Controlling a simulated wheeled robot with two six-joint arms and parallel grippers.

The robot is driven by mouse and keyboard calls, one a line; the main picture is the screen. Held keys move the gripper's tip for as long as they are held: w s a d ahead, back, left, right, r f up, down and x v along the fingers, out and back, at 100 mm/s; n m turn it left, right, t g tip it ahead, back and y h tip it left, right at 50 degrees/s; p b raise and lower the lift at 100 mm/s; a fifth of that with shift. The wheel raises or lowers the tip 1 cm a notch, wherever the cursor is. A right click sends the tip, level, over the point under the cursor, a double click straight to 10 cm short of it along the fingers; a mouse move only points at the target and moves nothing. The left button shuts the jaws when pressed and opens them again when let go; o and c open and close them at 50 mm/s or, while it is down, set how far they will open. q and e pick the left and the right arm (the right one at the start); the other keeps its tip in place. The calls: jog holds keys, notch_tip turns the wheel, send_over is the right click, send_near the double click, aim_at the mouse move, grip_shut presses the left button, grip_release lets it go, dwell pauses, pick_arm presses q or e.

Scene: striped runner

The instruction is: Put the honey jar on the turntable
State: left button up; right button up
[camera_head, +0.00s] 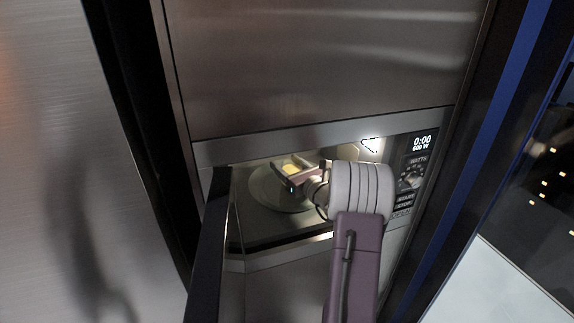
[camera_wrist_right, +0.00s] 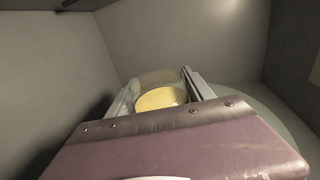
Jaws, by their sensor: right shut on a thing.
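The honey jar (camera_head: 290,168) shows its round yellow top between the fingers of my right gripper (camera_head: 297,180), inside the microwave. My right gripper is shut on it. In the right wrist view the jar's yellow top (camera_wrist_right: 160,98) sits between the two fingers of the gripper (camera_wrist_right: 160,94). The turntable (camera_head: 268,195) is a pale round plate on the microwave floor, below and around the jar. Its edge also shows in the right wrist view (camera_wrist_right: 262,112). I cannot tell whether the jar's base touches the turntable. My left gripper is not in view.
The microwave's door (camera_head: 208,255) stands open at the left of the opening. The control panel (camera_head: 410,175), with a lit display, is right of the opening. Inside, the walls (camera_wrist_right: 185,40) are close around my gripper. A steel surface fills the far left.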

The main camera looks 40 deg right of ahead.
jog(key=shift+f, duration=0.1)
jog(key=o, duration=1.7)
jog(key=shift+r, duration=0.3)
jog(key=s, duration=0.4)
jog(key=s+b, duration=0.1)
jog(key=s, duration=0.3)
jog(key=s+a, duration=0.1)
jog(key=s, duration=0.3)
jog(key=shift+f, duration=0.15)
jog(key=shift+f, duration=0.1)
